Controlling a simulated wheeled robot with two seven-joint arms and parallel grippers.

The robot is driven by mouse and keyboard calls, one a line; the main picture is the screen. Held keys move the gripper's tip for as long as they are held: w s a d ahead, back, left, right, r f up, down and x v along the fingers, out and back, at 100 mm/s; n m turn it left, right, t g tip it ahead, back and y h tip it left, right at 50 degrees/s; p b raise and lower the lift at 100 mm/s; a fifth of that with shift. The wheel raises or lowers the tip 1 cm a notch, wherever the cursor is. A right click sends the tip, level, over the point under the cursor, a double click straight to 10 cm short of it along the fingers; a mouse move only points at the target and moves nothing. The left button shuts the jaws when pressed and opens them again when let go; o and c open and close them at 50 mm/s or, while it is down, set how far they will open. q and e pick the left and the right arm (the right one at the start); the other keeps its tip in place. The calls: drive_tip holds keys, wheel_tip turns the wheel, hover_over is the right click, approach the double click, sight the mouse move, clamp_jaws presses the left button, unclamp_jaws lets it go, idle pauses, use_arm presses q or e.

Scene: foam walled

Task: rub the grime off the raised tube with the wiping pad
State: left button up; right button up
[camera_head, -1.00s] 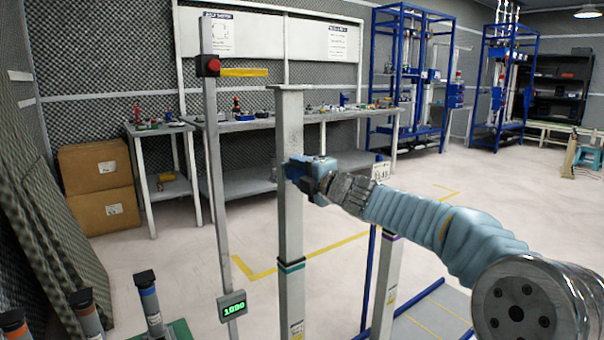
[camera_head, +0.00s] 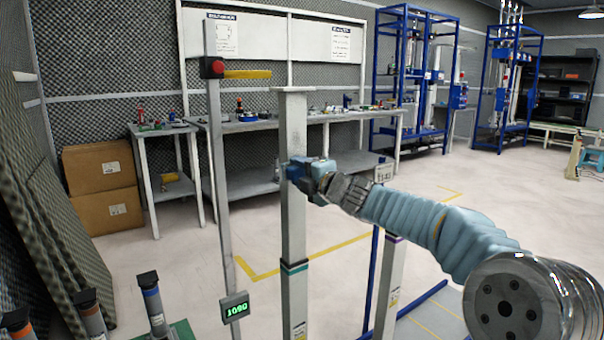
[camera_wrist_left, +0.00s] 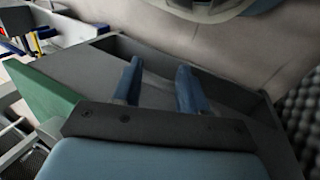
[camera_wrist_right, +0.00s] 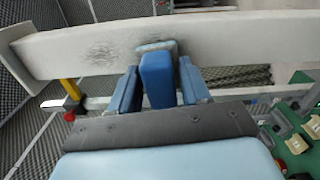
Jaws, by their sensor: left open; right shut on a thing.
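The raised tube (camera_head: 293,222) is a pale grey upright post with a flat cap and a teal band lower down. In the right wrist view the tube (camera_wrist_right: 75,55) runs across the picture, with dark grime (camera_wrist_right: 112,50) left of the pad and fainter smudges right of it. My right gripper (camera_wrist_right: 155,90) is shut on the blue wiping pad (camera_wrist_right: 157,78). The pad's pale front edge is at the tube's face and seems to touch it; the contact itself is hidden. My left gripper (camera_wrist_left: 155,88) is open and empty, outside the head view.
A thin post with a red button (camera_head: 212,68), yellow arm and display (camera_head: 235,307) stands left of the tube. A shorter purple-banded post (camera_head: 388,280) stands to the right. Capped tubes (camera_head: 152,305) are at lower left. Workbenches (camera_head: 250,125) stand behind; floor at right is open.

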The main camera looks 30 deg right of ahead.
drive_tip(key=shift+w, duration=0.35)
